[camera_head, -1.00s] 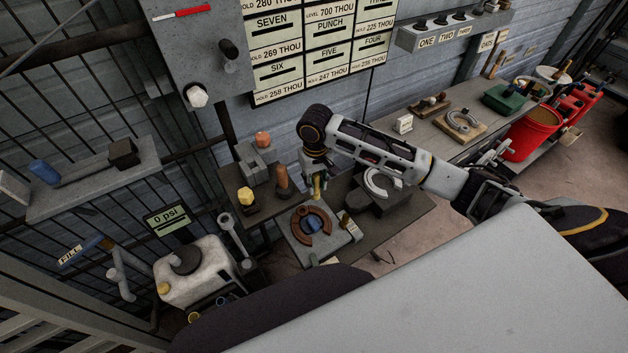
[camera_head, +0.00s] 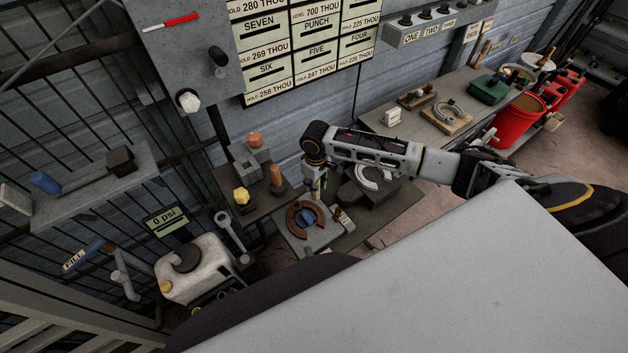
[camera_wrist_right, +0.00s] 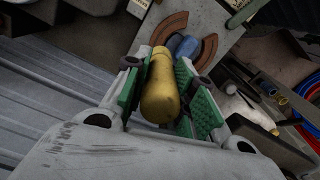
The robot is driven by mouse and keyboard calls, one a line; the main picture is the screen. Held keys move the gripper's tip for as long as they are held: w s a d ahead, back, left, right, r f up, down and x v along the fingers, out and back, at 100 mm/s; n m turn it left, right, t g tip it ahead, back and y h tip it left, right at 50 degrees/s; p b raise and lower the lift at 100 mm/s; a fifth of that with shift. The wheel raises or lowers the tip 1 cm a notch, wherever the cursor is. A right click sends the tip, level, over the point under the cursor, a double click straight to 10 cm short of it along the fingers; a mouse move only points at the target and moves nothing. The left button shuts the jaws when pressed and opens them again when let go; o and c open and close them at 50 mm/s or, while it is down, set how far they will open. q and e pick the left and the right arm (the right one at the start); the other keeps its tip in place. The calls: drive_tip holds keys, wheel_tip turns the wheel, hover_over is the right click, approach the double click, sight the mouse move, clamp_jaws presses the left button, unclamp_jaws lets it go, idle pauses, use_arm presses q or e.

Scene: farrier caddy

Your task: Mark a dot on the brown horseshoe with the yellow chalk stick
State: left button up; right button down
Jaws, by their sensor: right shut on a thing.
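The brown horseshoe (camera_head: 296,222) lies on a grey plate (camera_head: 303,241) at the front of the bench, with a blue piece (camera_head: 308,217) inside its curve. My right gripper (camera_head: 317,190) is just behind and right of the horseshoe in the head view. It is shut on the yellow chalk stick (camera_wrist_right: 161,92), held between its green pads in the right wrist view. The horseshoe also shows in the right wrist view (camera_wrist_right: 167,33), past the chalk's far end. Whether the chalk touches it cannot be told. My left gripper is not in view.
A grey holder (camera_head: 252,165) with a yellow knob, a brown peg and an orange piece stands left of my gripper. A pale horseshoe (camera_head: 376,177) lies on a dark block to the right. A white jug (camera_head: 198,268) is at the lower left.

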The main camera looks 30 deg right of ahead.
drive_tip(key=shift+w+f+n, duration=0.35)
drive_tip(key=shift+f+n, duration=0.35)
drive_tip(key=shift+n, duration=0.4)
drive_tip(key=shift+w+a+f+n, duration=0.15)
drive_tip(key=shift+w+n, duration=0.15)
drive_tip(key=shift+n, duration=0.4)
drive_tip(key=shift+f+b, duration=1.25)
drive_tip(key=shift+f, duration=2.2)
drive_tip(key=shift+p, duration=0.45)
drive_tip(key=shift+f, duration=0.55)
drive_tip(key=shift+r, duration=0.15)
